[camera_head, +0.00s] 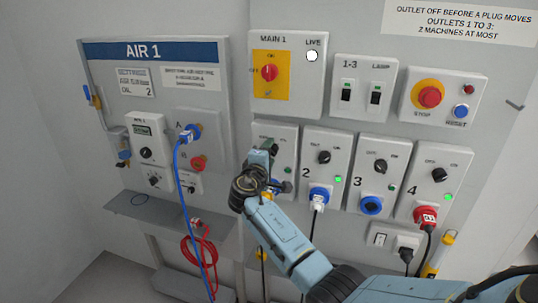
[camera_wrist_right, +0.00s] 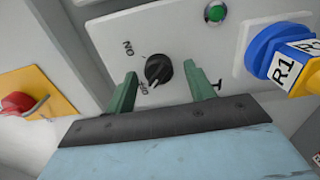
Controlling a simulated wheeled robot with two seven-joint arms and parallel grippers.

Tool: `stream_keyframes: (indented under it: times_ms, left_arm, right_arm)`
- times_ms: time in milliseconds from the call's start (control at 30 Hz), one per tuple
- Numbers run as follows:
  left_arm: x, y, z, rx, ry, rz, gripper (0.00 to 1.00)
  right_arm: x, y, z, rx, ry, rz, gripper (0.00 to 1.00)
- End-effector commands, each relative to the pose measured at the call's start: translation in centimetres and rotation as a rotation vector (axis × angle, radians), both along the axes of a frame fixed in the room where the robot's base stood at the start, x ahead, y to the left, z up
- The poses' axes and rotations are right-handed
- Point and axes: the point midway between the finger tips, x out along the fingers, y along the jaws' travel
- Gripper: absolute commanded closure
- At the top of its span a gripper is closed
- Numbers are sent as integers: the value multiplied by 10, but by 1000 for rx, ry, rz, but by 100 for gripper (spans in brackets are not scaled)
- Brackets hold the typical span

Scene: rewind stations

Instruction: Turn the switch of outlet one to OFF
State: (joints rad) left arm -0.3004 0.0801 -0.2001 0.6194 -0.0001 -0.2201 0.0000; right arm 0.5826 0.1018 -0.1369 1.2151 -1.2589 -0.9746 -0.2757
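The outlet one panel (camera_head: 285,133) is partly hidden behind my right gripper (camera_head: 270,150). Its black rotary switch (camera_wrist_right: 158,70) shows in the right wrist view between ON and OFF labels. A pale mark on the knob lies toward the OFF label, but its exact setting is hard to read. My right gripper (camera_wrist_right: 160,72) is open, with one green finger on each side of the switch and visible gaps to it. A green lamp (camera_wrist_right: 214,12) sits beside the switch. My left gripper is not in view.
A blue socket (camera_wrist_right: 264,48) with a plug tagged R1 (camera_wrist_right: 296,66) is close to the right finger. The yellow-backed red main switch (camera_head: 269,73) is above. Outlets two (camera_head: 325,140), three (camera_head: 380,150) and four (camera_head: 438,160) stand to the right, AIR 1 (camera_head: 145,50) left.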

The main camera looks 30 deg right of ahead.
Motion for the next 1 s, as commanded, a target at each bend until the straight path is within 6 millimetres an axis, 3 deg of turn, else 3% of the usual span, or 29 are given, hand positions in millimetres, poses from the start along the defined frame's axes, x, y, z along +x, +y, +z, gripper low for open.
stream_keyframes:
  times_ms: [267, 800, 1000]
  left_arm:
    - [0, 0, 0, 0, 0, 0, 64]
    - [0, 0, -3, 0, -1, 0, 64]
    - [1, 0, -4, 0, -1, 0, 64]
  right_arm:
    - [-4, 6, 0, 1, -2, 2, 46]
    - [-73, 86, -1, 3, -1, 2, 46]
    - [-85, 100, 0, 1, 0, 1, 46]
